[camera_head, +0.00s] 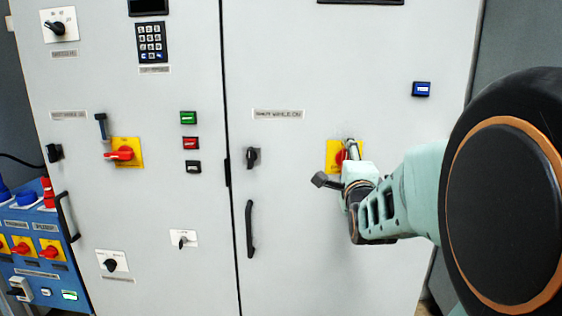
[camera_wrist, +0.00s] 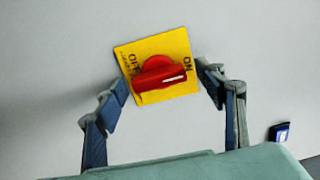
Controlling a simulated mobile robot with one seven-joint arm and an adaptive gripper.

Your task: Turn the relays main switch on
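A red rotary switch on a yellow plate (camera_head: 334,148) is on the right cabinet door, partly hidden by my gripper in the head view. In the wrist view the red knob (camera_wrist: 158,78) and its yellow plate (camera_wrist: 187,41) show clearly. "OFF" is at the plate's left and "ON" at its right. The knob's bar lies nearly level in that picture, its white mark at the right end, below "ON". My gripper (camera_wrist: 162,77) is open, one finger on each side of the plate, with gaps to the knob. It also shows in the head view (camera_head: 337,165).
A similar red switch (camera_head: 121,154) on a yellow plate is on the left door. A blue button (camera_head: 421,89) is up and right of my gripper; a black key-like knob (camera_head: 252,157) and door handle (camera_head: 249,229) are to the left. The door around the switch is flat and clear.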

